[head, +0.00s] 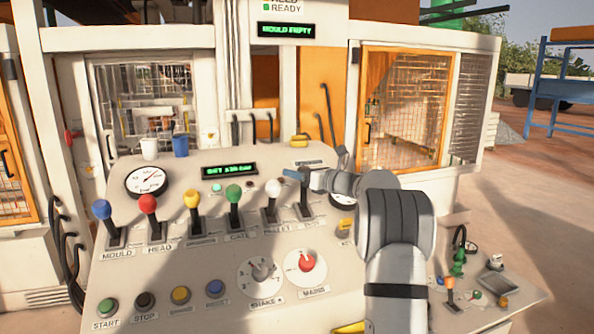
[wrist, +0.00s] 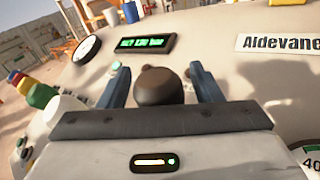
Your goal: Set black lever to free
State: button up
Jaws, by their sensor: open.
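The black lever's round knob (wrist: 160,88) shows in the wrist view between the two blue fingers of my gripper (wrist: 161,84). The fingers are open, one on each side of the knob, with a visible gap. In the head view my gripper (head: 296,174) is over the right end of the lever row, and my arm comes in from the lower right. The black lever's shaft (head: 304,205) shows partly below it there. Its label is too small to read, and the lever's exact position is hard to tell.
Left of it stand the white (head: 272,188), green (head: 234,193), yellow (head: 192,198), red (head: 148,203) and blue (head: 101,209) levers, the white one close by. Knobs and buttons line the panel front (head: 215,317). A small green-text display (head: 229,169) and gauge (head: 147,181) sit behind.

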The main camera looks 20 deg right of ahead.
jog(key=shift+w, duration=0.1)
grip_shut()
dwell(0.7)
